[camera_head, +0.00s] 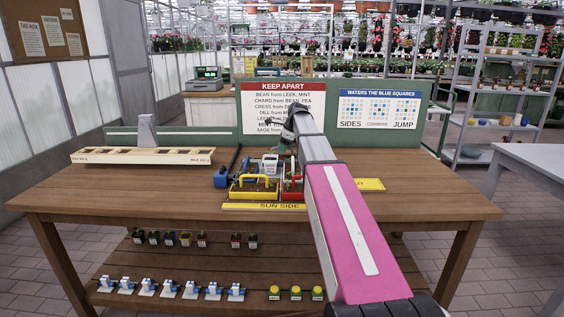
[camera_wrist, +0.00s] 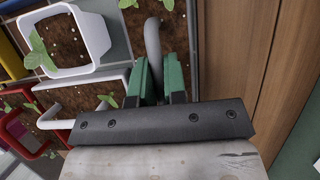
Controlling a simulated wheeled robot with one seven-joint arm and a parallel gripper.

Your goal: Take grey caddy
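The grey caddy shows in the wrist view as a thin grey rim (camera_wrist: 193,45) around dark soil with small green seedlings. Its curved grey handle (camera_wrist: 152,42) rises between the green-padded fingers of my gripper (camera_wrist: 157,75). The pads lie close on both sides of the handle, with no clear gap. In the head view my gripper (camera_head: 284,143) is low over the back of the planting area on the wooden table, and the arm hides most of what lies there. I cannot make out the grey caddy in that view.
A white pot (camera_wrist: 101,38) is close beside the handle. A long wooden tray (camera_head: 140,157) lies left. Bare tabletop (camera_head: 130,190) is free at left.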

